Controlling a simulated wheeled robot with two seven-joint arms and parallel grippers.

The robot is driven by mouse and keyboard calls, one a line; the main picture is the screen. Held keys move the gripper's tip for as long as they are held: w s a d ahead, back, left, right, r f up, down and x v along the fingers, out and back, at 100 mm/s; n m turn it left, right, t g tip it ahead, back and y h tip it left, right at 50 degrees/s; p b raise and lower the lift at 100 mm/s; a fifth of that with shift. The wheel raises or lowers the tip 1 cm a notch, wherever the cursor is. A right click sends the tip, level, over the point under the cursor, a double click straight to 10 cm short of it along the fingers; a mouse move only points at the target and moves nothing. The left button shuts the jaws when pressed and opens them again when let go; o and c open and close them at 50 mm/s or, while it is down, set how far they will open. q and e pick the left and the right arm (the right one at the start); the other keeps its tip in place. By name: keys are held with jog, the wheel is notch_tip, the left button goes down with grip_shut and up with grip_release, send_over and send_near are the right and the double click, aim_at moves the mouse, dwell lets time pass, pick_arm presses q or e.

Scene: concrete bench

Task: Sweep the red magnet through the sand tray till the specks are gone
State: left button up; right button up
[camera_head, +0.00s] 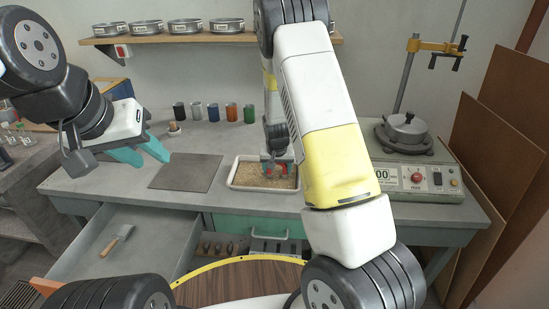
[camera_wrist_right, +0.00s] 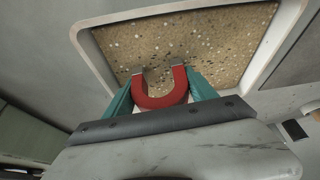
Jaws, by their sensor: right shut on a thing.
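The red horseshoe magnet (camera_wrist_right: 160,98) is between the teal fingers of my right gripper (camera_wrist_right: 160,92), which is shut on it. In the head view the magnet (camera_head: 291,172) is partly hidden by my right arm. My left gripper (camera_head: 150,155) has teal fingers apart and empty, above the bench left of the tray.
A dark square mat (camera_head: 186,172) lies left of the tray. Several coloured cups (camera_head: 213,112) stand behind. A machine with a lidded pan (camera_head: 403,130) stands right. A shelf (camera_head: 170,38) with round sieves hangs above.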

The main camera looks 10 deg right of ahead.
jog(key=shift+w+a+f, duration=0.1)
jog(key=shift+w+a, duration=0.45)
jog(key=shift+a, duration=1.4)
jog(key=shift+w+a+f, duration=0.1)
jog(key=shift+w+a, duration=0.5)
jog(key=shift+a, duration=1.35)
jog(key=shift+w+a, duration=0.55)
jog(key=shift+a, duration=1.4)
jog(key=shift+r, duration=3.05)
jog(key=shift+r, duration=1.5)
